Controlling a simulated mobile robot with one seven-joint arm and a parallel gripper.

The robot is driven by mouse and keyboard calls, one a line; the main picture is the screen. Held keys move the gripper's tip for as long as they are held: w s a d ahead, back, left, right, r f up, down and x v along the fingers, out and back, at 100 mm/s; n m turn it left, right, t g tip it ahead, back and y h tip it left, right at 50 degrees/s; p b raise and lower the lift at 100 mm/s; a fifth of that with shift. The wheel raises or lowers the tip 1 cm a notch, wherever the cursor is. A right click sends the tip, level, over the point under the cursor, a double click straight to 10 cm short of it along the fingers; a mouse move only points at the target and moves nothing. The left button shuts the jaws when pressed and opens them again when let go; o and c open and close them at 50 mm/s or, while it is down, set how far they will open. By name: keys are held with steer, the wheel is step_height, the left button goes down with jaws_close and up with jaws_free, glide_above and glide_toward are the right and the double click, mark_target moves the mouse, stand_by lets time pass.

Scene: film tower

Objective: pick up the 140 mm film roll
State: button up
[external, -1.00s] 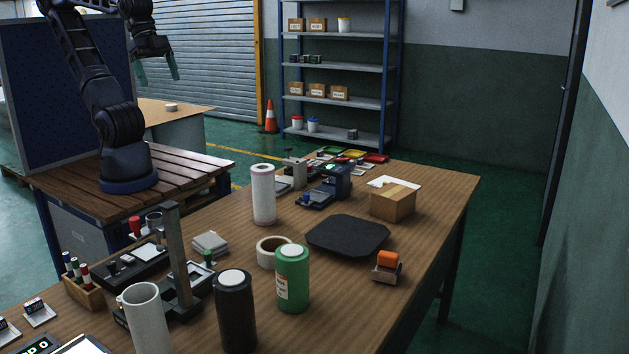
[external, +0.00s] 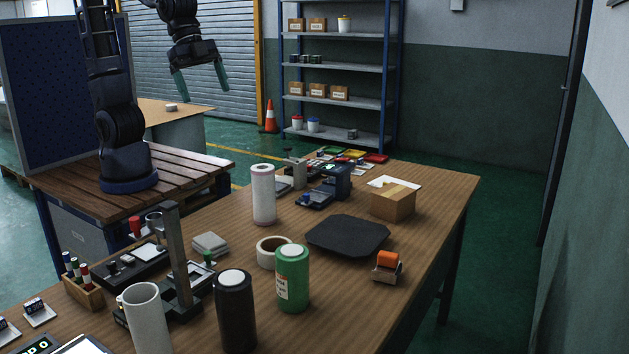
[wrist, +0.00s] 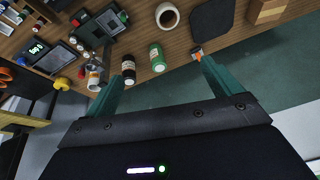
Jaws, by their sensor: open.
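Several film rolls stand upright on the wooden table: a slim white roll (external: 263,195), a green roll (external: 292,280), a black roll (external: 236,315) and a pale grey roll (external: 147,322). I cannot tell which is the 140 mm one. A short, wide white ring-shaped roll (external: 268,254) lies behind the green roll. My gripper (external: 204,94) is open and empty, high above and behind the table, apart from every roll. In the wrist view, the black roll (wrist: 128,70) and the green roll (wrist: 157,58) appear between and beyond the open fingers.
A black octagonal pad (external: 347,236) lies right of the rolls. An orange-topped dispenser (external: 388,266) and a cardboard box (external: 393,205) stand near the right edge. A dark upright stand (external: 178,255) rises between the pale grey roll and the slim white roll. Blue shelving (external: 335,105) stands behind.

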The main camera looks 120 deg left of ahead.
steer(key=w+d+f+m, duration=0.1)
steer(key=w+d+f, duration=0.1)
steer(key=w+f, duration=0.45)
steer(key=w+d+f+m, duration=0.1)
steer(key=w+d+f, duration=0.15)
steer(key=w, duration=0.75)
steer(key=m+h, duration=0.1)
steer(key=h, duration=0.1)
glide_toward(291, 249)
steer(key=shift+w+d+f+g, duration=0.3)
steer(key=shift+w+d+f, duration=0.05)
steer(key=shift+f, duration=0.3)
steer(key=x, duration=0.6)
steer(key=shift+r, duration=0.1)
steer(key=shift+a+x, duration=0.15)
steer(key=shift+x, duration=1.2)
steer(key=shift+a+x, duration=0.1)
steer(key=shift+x, duration=1.25)
steer(key=shift+w, duration=0.1)
steer(key=c, duration=1.4)
steer(key=shift+o, duration=0.2)
steer(key=shift+r, duration=0.1)
